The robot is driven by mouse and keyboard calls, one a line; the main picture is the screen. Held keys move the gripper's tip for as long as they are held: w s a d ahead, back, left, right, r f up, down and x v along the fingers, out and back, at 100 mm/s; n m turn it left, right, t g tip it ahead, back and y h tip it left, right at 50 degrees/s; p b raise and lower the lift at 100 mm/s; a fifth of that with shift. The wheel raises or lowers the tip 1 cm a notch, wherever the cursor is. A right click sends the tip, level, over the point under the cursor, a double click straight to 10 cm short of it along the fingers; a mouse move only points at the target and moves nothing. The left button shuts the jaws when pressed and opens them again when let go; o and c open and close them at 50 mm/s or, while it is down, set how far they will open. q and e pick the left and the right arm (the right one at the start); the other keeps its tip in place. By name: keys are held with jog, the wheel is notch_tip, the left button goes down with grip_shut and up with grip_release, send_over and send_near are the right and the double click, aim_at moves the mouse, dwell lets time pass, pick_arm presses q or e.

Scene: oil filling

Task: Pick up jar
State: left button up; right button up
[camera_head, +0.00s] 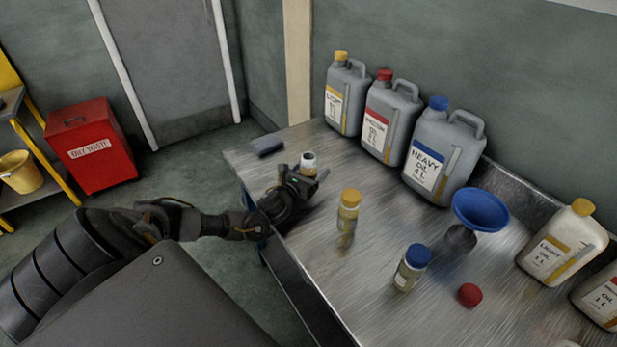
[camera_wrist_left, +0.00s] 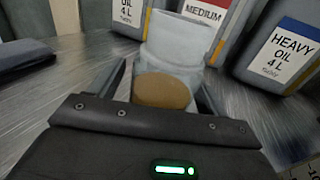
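An open, pale jar (camera_head: 308,163) with no lid on it is at my left gripper (camera_head: 303,178), near the table's left edge. In the left wrist view the jar (camera_wrist_left: 172,62) sits between the two fingers of the left gripper (camera_wrist_left: 160,85), with a brownish oval at its near end. Whether the fingers press on it I cannot tell. A yellow-capped jar (camera_head: 348,212) and a blue-capped jar (camera_head: 411,268) stand upright on the table, to the right of the gripper. My right gripper is not in view.
On the metal table (camera_head: 345,290) stand yellow-capped (camera_head: 346,95), red-capped (camera_head: 390,118) and blue-capped (camera_head: 442,155) jugs along the wall. A blue funnel (camera_head: 481,210), a loose red cap (camera_head: 470,295) and pale jugs (camera_head: 562,243) are at the right. A dark flat object (camera_head: 267,146) lies behind the gripper.

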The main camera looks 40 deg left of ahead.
pick_arm(q)
jog(key=c, duration=1.1)
jog(key=shift+r, duration=0.2)
jog(key=shift+r+b, duration=0.3)
jog(key=shift+r, duration=0.7)
jog(key=s+a+r+b, duration=0.2)
jog(key=s+a+r, duration=0.1)
jog(key=s+r, duration=0.7)
jog(key=shift+s+r, duration=0.3)
jog(key=shift+s, duration=1.4)
jog(key=shift+s, duration=0.1)
